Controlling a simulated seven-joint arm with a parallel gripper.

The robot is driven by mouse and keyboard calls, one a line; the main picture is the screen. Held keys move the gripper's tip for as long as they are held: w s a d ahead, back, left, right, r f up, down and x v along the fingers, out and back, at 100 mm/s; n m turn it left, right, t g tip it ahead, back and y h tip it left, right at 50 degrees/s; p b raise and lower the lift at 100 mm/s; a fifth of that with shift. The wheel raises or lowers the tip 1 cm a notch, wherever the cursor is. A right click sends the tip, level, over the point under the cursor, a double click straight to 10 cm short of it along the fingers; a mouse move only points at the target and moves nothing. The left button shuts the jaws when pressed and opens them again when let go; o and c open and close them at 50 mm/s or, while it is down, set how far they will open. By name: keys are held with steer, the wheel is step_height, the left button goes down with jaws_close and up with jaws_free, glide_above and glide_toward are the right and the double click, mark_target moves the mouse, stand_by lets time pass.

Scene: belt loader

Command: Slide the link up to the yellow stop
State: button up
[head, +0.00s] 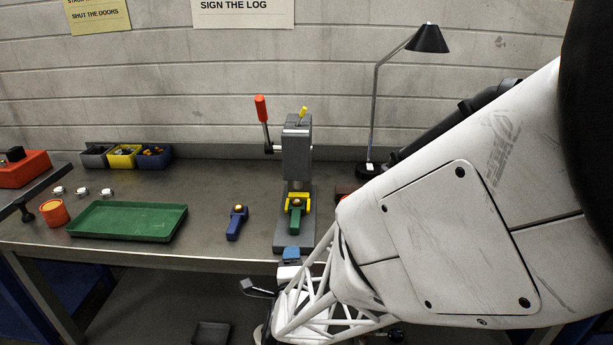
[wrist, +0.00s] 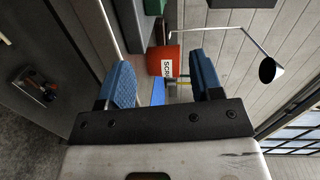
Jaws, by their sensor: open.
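A press stands on the bench with a grey base (head: 294,236). On its base is a yellow fork-shaped stop (head: 306,199). A green link (head: 296,218) with a gold-coloured pin lies at the stop, its head within or against the yellow; I cannot tell if they touch. A similar blue link (head: 236,228) lies on the bench left of the press. My gripper (head: 291,254) is at the front end of the press base, near the bench edge, largely hidden by my arm. In the wrist view its blue fingers (wrist: 163,82) are apart, with nothing held between them.
A green tray (head: 128,221), a red-orange cup (head: 54,212) and small bins (head: 124,156) are to the left. The press has a red-handled lever (head: 261,108). A lamp (head: 428,39) stands behind. A red labelled box (wrist: 163,61) shows beyond the fingers. Bench between tray and press is mostly clear.

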steer(key=s+d+r+n+g, duration=0.6)
steer(key=d+r+n+g, duration=0.15)
steer(key=d+r, duration=0.2)
steer(key=s+d+r+n+g, duration=0.6)
steer(key=s+d+r+n, duration=0.15)
steer(key=d, duration=0.35)
steer(key=n+g, duration=0.2)
steer(key=g, duration=0.1)
glide_above(295, 219)
steer(key=shift+h, duration=0.4)
steer(key=f, duration=1)
steer(key=shift+s+d, duration=0.25)
steer(key=shift+d, duration=0.15)
steer(key=shift+w+a+f, duration=0.3)
steer(key=shift+a+f, duration=0.05)
steer(key=shift+a, duration=0.05)
